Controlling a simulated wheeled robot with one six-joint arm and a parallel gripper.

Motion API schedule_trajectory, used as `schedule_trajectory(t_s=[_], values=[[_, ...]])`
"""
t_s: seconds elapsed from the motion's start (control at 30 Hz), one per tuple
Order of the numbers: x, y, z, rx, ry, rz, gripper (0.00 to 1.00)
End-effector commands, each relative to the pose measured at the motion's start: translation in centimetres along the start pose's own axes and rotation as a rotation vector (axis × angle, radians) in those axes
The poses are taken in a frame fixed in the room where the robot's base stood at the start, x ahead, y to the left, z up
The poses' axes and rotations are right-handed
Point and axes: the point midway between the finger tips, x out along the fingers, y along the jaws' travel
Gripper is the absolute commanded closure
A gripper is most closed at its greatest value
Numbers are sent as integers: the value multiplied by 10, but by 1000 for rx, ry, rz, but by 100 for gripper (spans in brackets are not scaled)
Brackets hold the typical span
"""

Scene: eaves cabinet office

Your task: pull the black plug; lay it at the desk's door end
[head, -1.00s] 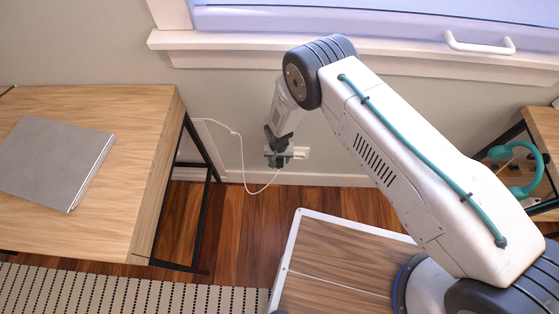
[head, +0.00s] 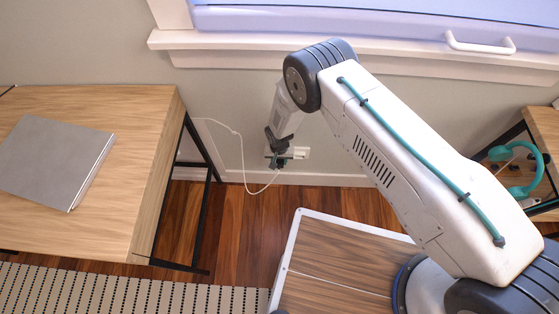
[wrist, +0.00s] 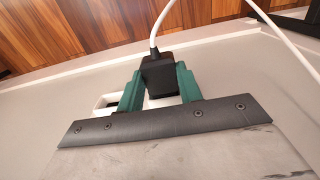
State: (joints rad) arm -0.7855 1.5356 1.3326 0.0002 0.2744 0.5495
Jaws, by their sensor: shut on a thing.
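The black plug (wrist: 160,75) sits between the green fingers of my gripper (wrist: 154,88) in the wrist view. My gripper is shut on it, with a finger on each side. A white cable (wrist: 158,30) runs from the plug. In the head view my gripper (head: 278,160) is at the white wall outlet (head: 300,153), low on the wall. Whether the plug's pins are still in the outlet is hidden. The wooden desk (head: 150,130) stands at the left.
A closed grey laptop (head: 55,160) lies on the desk, with bare wood to its right. The desk's black leg frame (head: 205,150) stands between it and my gripper. A shelf (head: 545,130) with teal headphones (head: 520,185) is at the right. The window sill (head: 230,40) is above.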

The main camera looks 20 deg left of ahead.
Motion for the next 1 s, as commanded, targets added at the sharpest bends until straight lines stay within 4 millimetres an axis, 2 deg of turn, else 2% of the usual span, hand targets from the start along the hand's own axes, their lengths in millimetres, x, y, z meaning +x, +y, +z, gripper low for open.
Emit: schedule_trajectory(t_s=[0.37,1.0], values=[[0,0,5,-1,0,0,96],[0,0,30,0,1,-1,96]])
